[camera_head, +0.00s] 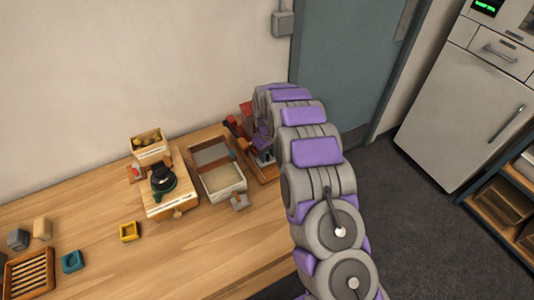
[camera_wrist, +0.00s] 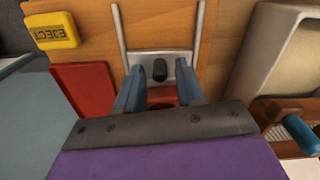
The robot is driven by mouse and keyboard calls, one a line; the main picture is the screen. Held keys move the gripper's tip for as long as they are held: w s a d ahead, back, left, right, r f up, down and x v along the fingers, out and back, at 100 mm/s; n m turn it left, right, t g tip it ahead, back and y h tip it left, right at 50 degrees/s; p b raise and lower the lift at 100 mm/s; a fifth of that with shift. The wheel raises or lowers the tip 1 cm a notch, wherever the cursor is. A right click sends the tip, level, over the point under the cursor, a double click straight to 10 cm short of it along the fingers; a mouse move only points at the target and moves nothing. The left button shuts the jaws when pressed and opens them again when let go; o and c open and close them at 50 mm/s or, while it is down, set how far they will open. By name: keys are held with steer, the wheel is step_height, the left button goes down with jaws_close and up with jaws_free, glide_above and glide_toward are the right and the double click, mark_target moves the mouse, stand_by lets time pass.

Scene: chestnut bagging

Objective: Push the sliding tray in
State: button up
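In the wrist view, the sliding tray (camera_wrist: 178,60) is a silver metal plate with a black knob (camera_wrist: 160,70), between two thin metal rails on a wooden base. My gripper (camera_wrist: 159,72) is open, with one blue-grey finger on each side of the knob. Gaps show between the knob and the fingers, and nothing is held. In the head view, my gripper (camera_head: 265,152) is over the red-and-wood device (camera_head: 264,175) at the table's right end. My arm hides part of this device, and the tray is too small to make out there.
A yellow EJECT button (camera_wrist: 55,31) and a red block (camera_wrist: 83,88) lie left of the tray in the wrist view. A wooden box (camera_head: 222,198) stands left of the device. A board with a dark green object (camera_head: 163,180) is farther left.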

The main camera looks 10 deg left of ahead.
step_height(320, 180, up, 17)
steer(key=shift+r+p, duration=0.15)
steer(key=shift+p, duration=0.8)
